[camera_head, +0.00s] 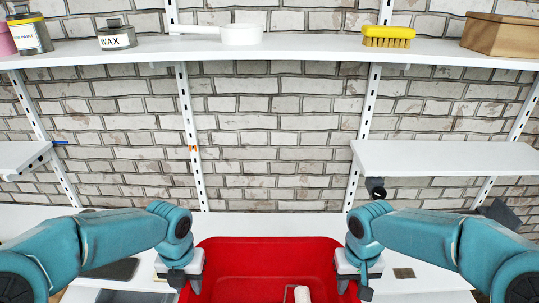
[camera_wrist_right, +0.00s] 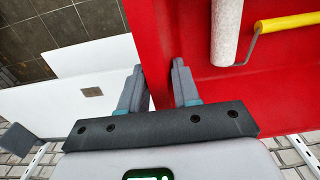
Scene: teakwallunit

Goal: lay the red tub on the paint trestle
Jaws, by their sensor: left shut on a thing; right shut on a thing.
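The red tub (camera_head: 265,262) is at the bottom middle of the head view, its near part cut off by the frame edge. My left gripper (camera_head: 190,287) is at the tub's left rim and shut on it. My right gripper (camera_head: 348,287) is shut on the right rim; in the right wrist view its fingers (camera_wrist_right: 160,78) stand on both sides of the red wall (camera_wrist_right: 158,50). A paint roller with a white sleeve (camera_wrist_right: 226,30) and yellow handle (camera_wrist_right: 290,20) lies inside the tub. I cannot make out the paint trestle for sure.
A white lower shelf (camera_head: 270,225) runs behind the tub along the brick wall. A white side shelf (camera_head: 450,157) juts out at right, another (camera_head: 20,155) at left. The upper shelf (camera_head: 300,47) holds jars, a white pan (camera_head: 240,35), a yellow brush (camera_head: 388,36) and a box (camera_head: 500,35).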

